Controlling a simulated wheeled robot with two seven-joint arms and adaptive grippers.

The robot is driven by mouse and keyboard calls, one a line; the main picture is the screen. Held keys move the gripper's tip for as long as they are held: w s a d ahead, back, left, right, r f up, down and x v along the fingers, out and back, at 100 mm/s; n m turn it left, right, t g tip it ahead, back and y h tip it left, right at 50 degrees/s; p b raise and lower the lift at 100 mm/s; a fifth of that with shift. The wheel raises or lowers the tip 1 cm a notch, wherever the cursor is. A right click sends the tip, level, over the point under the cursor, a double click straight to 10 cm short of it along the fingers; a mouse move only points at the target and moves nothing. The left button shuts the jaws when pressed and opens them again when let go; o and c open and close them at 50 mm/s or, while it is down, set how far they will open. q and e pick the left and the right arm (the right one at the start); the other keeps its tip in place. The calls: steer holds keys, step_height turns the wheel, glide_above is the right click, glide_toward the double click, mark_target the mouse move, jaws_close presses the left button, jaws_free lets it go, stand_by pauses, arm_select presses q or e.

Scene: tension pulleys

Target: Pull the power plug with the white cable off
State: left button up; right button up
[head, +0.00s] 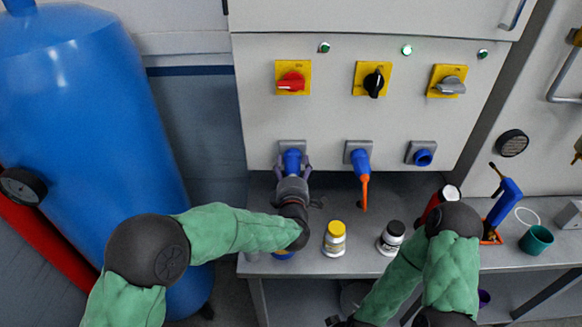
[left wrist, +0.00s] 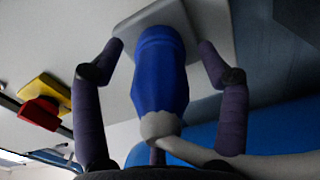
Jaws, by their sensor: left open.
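The blue power plug (head: 292,158) sits in the leftmost of three wall sockets on the grey panel. In the left wrist view the plug (left wrist: 160,82) shows with its off-white cable (left wrist: 192,151) leaving its rear end and running right. My left gripper (head: 294,167) is open, with its fingers on either side of the plug; in the left wrist view gaps show between the fingers (left wrist: 161,50) and the plug. My right gripper (head: 343,321) is at the bottom edge of the head view, mostly cut off, so its jaws cannot be judged.
A second blue plug (head: 361,165) with an orange cable is in the middle socket; the right socket (head: 422,154) has no cable. Red, black and grey switches sit above. A yellow-capped bottle (head: 335,239) and a black-capped bottle (head: 391,238) stand on the bench. A blue tank (head: 85,120) is at left.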

arm_select(q)
steer(key=shift+b, duration=0.4)
stand_by(0.5)
jaws_close()
steer(key=shift+s, duration=0.1)
steer(key=shift+s, duration=2.85)
